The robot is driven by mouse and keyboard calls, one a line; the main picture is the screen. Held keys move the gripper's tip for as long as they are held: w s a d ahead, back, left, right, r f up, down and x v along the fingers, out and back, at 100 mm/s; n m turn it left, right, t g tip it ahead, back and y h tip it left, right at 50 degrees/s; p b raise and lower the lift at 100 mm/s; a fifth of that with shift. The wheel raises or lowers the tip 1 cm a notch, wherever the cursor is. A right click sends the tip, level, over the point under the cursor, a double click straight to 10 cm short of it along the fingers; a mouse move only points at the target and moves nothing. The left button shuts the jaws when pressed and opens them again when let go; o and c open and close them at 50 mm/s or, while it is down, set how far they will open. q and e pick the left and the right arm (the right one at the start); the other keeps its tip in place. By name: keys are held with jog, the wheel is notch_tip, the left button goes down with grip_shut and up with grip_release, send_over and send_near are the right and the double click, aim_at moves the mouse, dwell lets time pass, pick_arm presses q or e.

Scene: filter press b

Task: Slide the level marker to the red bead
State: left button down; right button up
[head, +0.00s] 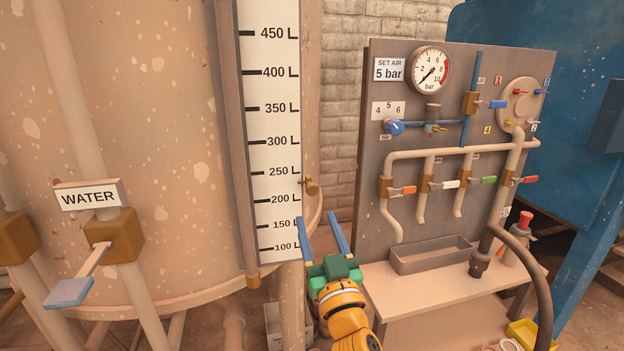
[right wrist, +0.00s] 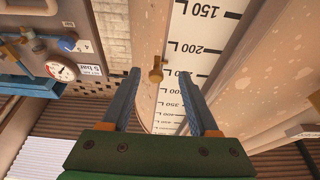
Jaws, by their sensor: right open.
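The level marker appears to be a small brass knob (head: 311,186) at the right edge of the white level scale (head: 272,120), between the 200 L and 250 L marks. My right gripper (head: 318,218) is open and empty, its blue fingers pointing up below the knob in the head view. In the right wrist view, the knob (right wrist: 155,73) shows between the open fingertips (right wrist: 159,74), and I see no contact. I cannot make out a red bead on the scale. My left gripper is not in view.
A large spotted tank (head: 170,150) stands behind the scale. To the right is a panel (head: 375,150) with a gauge (head: 430,70), pipes and coloured valve handles, above a bench (head: 430,285). A WATER valve (head: 113,235) is at the left.

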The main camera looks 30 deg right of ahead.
aim_at(313, 192)
jog(key=r, duration=0.3)
jog(key=shift+d+r+t+h+p, duration=0.2)
jog(key=shift+t+h+p, duration=0.1)
jog(key=shift+p, duration=0.1)
jog(key=x, duration=0.2)
jog(key=p+x, duration=0.1)
jog(key=x, duration=0.1)
jog(key=f+x, duration=0.1)
jog(key=x, duration=0.1)
jog(key=shift+w+r+p, duration=0.1)
jog(key=shift+w+p, duration=0.15)
jog(key=shift+p, duration=0.15)
jog(key=shift+s, duration=0.1)
grip_shut()
